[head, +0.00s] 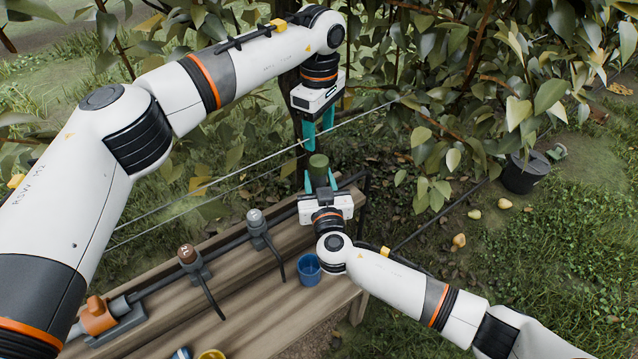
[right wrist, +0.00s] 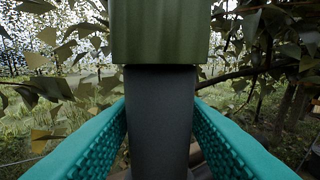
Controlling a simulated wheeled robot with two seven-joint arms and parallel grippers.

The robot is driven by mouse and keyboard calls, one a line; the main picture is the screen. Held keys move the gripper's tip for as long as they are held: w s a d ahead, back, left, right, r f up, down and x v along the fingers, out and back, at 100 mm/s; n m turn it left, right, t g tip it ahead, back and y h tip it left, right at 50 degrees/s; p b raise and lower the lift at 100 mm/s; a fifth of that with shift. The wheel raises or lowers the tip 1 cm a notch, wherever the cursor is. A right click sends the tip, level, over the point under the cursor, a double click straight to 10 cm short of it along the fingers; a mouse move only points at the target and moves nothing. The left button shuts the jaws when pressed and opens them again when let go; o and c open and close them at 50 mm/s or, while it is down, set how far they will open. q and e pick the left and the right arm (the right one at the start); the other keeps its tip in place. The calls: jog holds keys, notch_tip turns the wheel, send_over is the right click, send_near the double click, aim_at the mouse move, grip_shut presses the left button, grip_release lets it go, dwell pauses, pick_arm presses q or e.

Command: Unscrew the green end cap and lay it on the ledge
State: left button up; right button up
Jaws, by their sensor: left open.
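The green end cap (head: 318,164) sits on top of a dark grey tube, upright in front of the leaves. In the right wrist view the cap (right wrist: 160,32) fills the top middle, with the tube (right wrist: 160,120) straight below it. My right gripper (head: 320,180) points up, its teal fingers on both sides of the tube, below the cap; it is shut on the tube. My left gripper (head: 318,134) points down, open and empty, just above the cap and apart from it. The wooden ledge (head: 325,296) lies below, to the left of my right arm.
A blue cup (head: 308,268) stands near the ledge's right end. Stands with a grey-topped (head: 256,220) and a brown-topped piece (head: 188,256) line the rail, with an orange piece (head: 99,315) further left. Thin wires cross behind. A dark bucket (head: 524,174) and pears lie on the grass.

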aim_at(319, 160)
grip_shut()
pick_arm(q)
jog(key=m, duration=1.3)
jog(key=shift+f, duration=4.05)
